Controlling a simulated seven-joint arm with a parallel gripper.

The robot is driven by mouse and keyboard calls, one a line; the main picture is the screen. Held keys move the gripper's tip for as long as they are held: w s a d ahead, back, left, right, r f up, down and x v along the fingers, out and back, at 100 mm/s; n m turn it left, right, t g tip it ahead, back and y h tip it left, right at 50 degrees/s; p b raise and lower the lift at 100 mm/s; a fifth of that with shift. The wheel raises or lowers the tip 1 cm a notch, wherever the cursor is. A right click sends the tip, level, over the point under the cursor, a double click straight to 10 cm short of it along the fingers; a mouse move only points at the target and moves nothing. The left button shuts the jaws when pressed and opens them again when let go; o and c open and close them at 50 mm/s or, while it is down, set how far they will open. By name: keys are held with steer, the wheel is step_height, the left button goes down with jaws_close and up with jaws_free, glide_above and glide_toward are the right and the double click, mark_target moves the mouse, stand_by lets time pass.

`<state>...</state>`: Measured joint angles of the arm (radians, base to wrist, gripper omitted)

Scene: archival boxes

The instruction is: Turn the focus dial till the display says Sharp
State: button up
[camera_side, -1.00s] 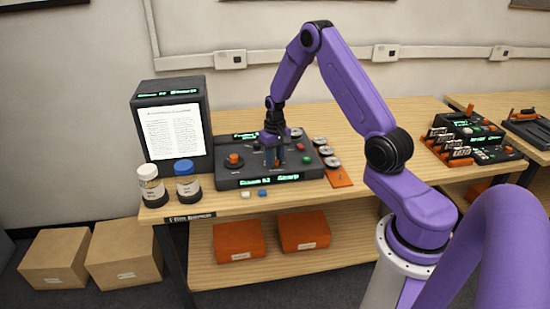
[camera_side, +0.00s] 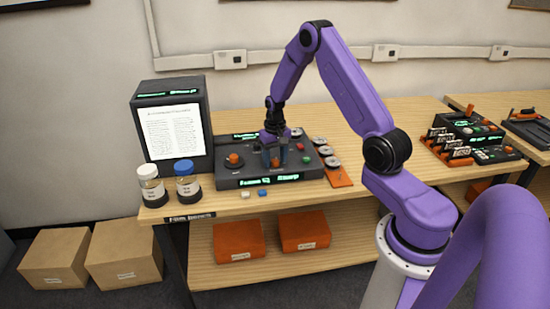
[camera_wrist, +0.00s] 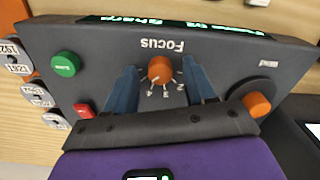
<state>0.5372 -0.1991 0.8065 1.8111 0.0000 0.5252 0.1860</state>
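The orange focus dial (camera_wrist: 160,69) sits on the sloped black console under the word Focus, beside a scale of numbers. The console's green display (camera_side: 272,180) appears to read Focus 52 Sharp; the word Sharp also shows upside down on the display in the wrist view (camera_wrist: 135,20). My gripper (camera_wrist: 159,76) is over the console with one blue finger on each side of the focus dial. A gap shows between each finger and the dial, so it is open and holds nothing. In the side view my gripper (camera_side: 274,160) largely hides the dial.
Another orange knob (camera_wrist: 257,104), a green button (camera_wrist: 65,64) and a red button (camera_wrist: 83,110) sit close to the fingers. A dark screen box (camera_side: 172,125) stands left of the console, with two capped jars in front. Film reels (camera_side: 325,150) lie to its right.

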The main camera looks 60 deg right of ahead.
mark_target(275, 161)
steer(key=shift+r, duration=0.1)
step_height(275, 161, up, 17)
steer(key=shift+r, duration=0.15)
stand_by(0.4)
steer(key=s+a+r+n, duration=0.1)
steer(key=s+a+n, duration=0.35)
steer(key=a, duration=0.55)
steer(key=s+a+r+n, duration=0.1)
steer(key=s+a+n, duration=0.35)
steer(key=a, duration=0.65)
steer(key=s+a+n, duration=0.2)
steer(key=s+n, duration=0.2)
steer(key=s, duration=0.7)
steer(key=s+a+n, duration=0.2)
steer(key=s+n, duration=0.3)
steer(key=s, duration=0.6)
steer(key=shift+s+f+n, duration=0.3)
steer(key=shift+f, duration=0.15)
